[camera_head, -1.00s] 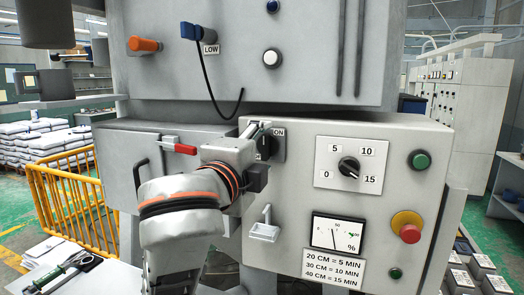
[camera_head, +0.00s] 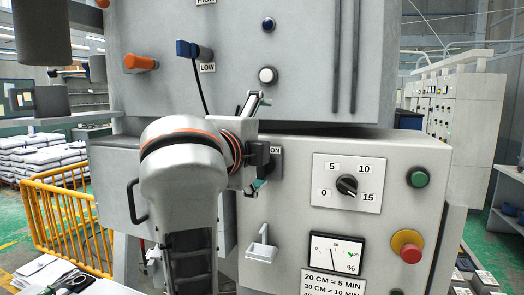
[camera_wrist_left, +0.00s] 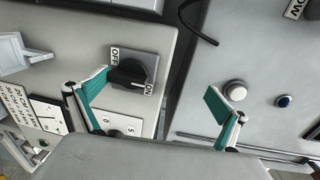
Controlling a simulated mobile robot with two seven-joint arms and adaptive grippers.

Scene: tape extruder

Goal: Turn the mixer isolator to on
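The mixer isolator (camera_head: 277,164) is a dark rotary switch on a grey plate with an ON label, on the front of the light grey machine box. It is partly hidden by my left gripper (camera_head: 258,145) in the head view. In the left wrist view the isolator (camera_wrist_left: 130,72) shows its OFF and ON labels. Its dark handle lies along the plate, with one end close to ON; its exact setting is hard to tell. My left gripper (camera_wrist_left: 158,101) is open in the wrist view, its teal-padded fingers wide apart and empty. The isolator lies between and beyond them, nearer one finger. My right gripper is out of view.
Right of the isolator are a timer dial (camera_head: 346,186), a green button (camera_head: 418,178), a red stop button (camera_head: 408,246) and a percent meter (camera_head: 334,253). A small grey bracket (camera_head: 262,248) sticks out below. A cable hangs from the blue plug (camera_head: 193,49) above.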

